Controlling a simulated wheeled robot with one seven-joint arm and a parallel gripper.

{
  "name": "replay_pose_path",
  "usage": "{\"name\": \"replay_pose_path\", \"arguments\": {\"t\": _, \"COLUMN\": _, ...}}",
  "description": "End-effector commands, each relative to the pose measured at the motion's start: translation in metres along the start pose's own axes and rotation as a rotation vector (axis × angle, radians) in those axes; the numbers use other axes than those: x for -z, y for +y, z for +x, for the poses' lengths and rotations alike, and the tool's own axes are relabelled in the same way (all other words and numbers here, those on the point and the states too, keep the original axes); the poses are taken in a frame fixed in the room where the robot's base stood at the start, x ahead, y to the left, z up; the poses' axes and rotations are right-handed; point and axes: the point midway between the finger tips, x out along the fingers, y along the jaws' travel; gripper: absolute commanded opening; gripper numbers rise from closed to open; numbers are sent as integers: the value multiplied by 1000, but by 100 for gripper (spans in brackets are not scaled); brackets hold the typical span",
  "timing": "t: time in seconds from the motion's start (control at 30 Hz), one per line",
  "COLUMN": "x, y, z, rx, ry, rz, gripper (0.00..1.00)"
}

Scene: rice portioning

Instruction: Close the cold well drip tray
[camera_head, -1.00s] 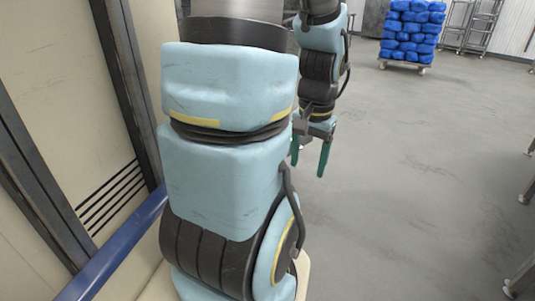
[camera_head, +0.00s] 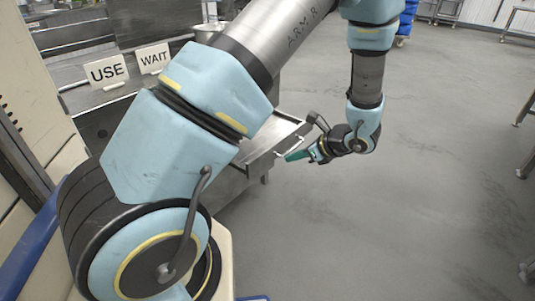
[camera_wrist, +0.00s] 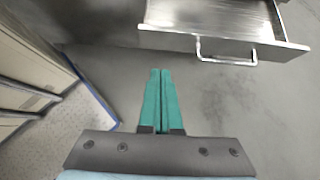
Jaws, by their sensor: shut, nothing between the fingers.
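The drip tray is a shallow metal drawer (camera_wrist: 205,40) that stands pulled out at the top right of the wrist view. A bar handle (camera_wrist: 226,61) is on its front. In the head view the drip tray (camera_head: 262,148) juts out from the metal counter, partly hidden by my arm. My gripper (camera_head: 290,156) points left toward the tray's front in the head view. In the wrist view my gripper (camera_wrist: 160,75) has its green fingers together, empty, left of the handle and apart from it in the picture.
Signs reading USE (camera_head: 107,71) and WAIT (camera_head: 152,58) stand on the counter. Wheeled blue stacks (camera_head: 405,22) are at the back. A blue-edged pale cabinet (camera_wrist: 35,75) stands at the left of the wrist view.

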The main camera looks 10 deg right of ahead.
Motion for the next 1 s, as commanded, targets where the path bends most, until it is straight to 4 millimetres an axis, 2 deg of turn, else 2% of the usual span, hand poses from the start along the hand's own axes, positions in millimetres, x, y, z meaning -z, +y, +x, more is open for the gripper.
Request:
{"name": "replay_pose_path", "arguments": {"t": 0.5, "x": -6, "y": 3, "z": 97, "rx": -8, "ry": 2, "rz": -6, "gripper": 0}}
{"name": "replay_pose_path", "arguments": {"t": 0.7, "x": -23, "y": 2, "z": 115, "rx": -6, "ry": 2, "rz": -7, "gripper": 0}}
{"name": "replay_pose_path", "arguments": {"t": 1.0, "x": -28, "y": 2, "z": 122, "rx": -4, "ry": 2, "rz": -6, "gripper": 0}}
